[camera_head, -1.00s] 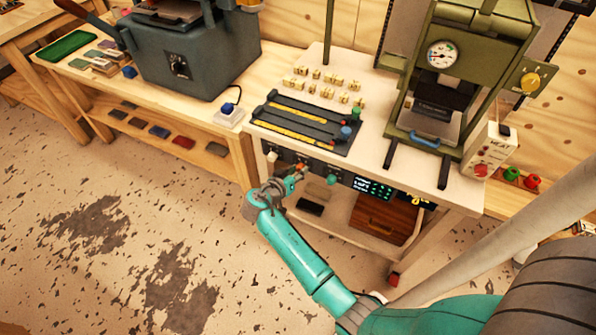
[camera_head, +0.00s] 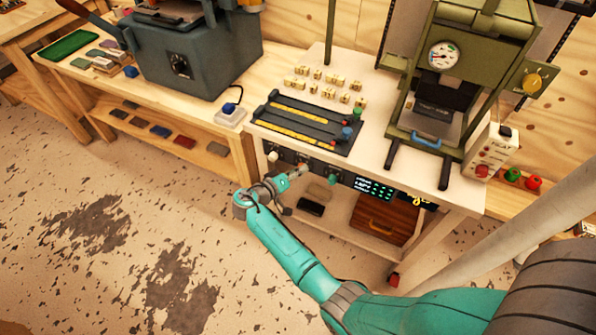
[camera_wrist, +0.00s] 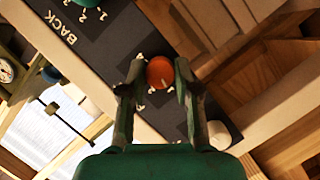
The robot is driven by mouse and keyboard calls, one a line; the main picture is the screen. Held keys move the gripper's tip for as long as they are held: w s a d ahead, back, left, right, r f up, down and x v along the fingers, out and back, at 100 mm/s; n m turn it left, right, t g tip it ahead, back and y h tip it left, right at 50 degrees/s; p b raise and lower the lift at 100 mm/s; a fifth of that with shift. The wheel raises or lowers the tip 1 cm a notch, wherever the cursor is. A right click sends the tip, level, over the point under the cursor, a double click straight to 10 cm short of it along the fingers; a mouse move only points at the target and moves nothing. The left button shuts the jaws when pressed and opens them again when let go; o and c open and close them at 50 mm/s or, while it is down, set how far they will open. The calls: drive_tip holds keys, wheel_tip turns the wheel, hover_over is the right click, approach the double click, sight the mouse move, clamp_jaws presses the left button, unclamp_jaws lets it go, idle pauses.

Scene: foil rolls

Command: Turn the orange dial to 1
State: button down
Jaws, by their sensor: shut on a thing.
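The orange dial (camera_wrist: 160,72) sits on the dark front panel (camera_wrist: 92,50), with small white marks around it. My gripper (camera_wrist: 160,80) is shut on this dial, one finger on each side of it in the wrist view. A pale line shows on the dial's face, but I cannot read which number it points to. In the head view my gripper (camera_head: 296,174) is at the panel on the cart's front edge and hides most of the dial. A green dial (camera_head: 332,179) is to its right and a white one (camera_head: 272,156) to its left.
A lit green display (camera_head: 374,187) is on the panel at the right. The bench top above holds a dark plate with yellow strips (camera_head: 300,121) and a green press (camera_head: 470,70). A wooden drawer box (camera_head: 385,219) is on the shelf below. Open floor lies to the left.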

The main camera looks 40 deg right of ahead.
idle(0.3)
drive_tip(key=c, duration=0.8)
unclamp_jaws()
drive_tip(key=shift+c, duration=0.2)
drive_tip(key=shift+a, duration=0.1)
drive_tip(key=v, duration=1.2)
